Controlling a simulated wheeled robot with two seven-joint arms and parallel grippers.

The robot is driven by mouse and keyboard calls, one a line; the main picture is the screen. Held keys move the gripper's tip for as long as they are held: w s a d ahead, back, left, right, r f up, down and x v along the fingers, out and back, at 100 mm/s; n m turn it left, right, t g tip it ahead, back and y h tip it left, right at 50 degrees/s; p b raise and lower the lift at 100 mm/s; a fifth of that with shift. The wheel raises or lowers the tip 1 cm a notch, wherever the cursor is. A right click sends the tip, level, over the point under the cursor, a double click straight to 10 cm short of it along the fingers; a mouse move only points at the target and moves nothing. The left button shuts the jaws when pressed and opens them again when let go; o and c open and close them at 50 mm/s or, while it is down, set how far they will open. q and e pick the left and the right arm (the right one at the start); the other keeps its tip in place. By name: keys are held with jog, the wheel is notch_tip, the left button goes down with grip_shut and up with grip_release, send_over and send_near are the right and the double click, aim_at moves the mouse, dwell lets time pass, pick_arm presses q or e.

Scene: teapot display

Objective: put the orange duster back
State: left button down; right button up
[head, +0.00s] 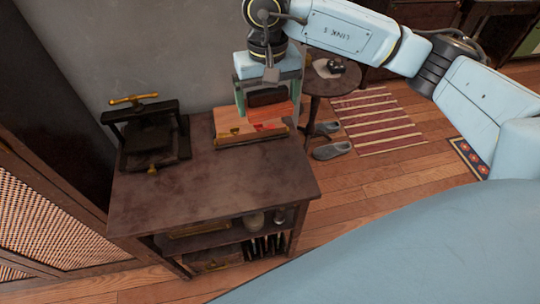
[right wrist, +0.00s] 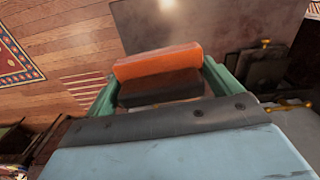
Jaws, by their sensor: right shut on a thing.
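The orange duster (right wrist: 158,62) shows in the right wrist view as an orange block with a dark part on the gripper side. My right gripper (right wrist: 160,84) is shut on it, with a green finger at each end. In the head view the right gripper (head: 268,100) points down over the back right of the dark cabinet top, with the duster's dark part between its fingers. My left gripper is not in view.
A black press (head: 153,140) with brass handles stands at the left of the cabinet top (head: 205,190). The front of the top is clear. A small round table (head: 322,86) stands behind right, with grey shoes (head: 332,150) and a striped rug (head: 375,120) on the floor.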

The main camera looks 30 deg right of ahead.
jog(key=s+d+f+m+b, duration=0.2)
jog(key=f+m+b, duration=0.3)
jog(key=f+m, duration=0.25)
jog(key=s+d+f+m+b, duration=0.2)
jog(key=f+m+b, duration=0.2)
jog(key=f+m, duration=0.3)
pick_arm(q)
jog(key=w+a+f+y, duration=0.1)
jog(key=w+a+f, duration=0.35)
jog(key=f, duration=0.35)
pick_arm(e)
jog(key=b, duration=0.1)
send_over(287, 181)
notch_tip(287, 181, down, 7)
jog(key=shift+f, duration=0.15)
notch_tip(287, 181, down, 4)
jog(key=shift+f+b, duration=0.2)
jog(key=shift+b, duration=0.3)
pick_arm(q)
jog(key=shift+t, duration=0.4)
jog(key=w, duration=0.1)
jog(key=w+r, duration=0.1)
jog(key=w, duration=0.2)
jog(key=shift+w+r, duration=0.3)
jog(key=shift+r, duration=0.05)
pick_arm(e)
jog(key=shift+f, duration=0.1)
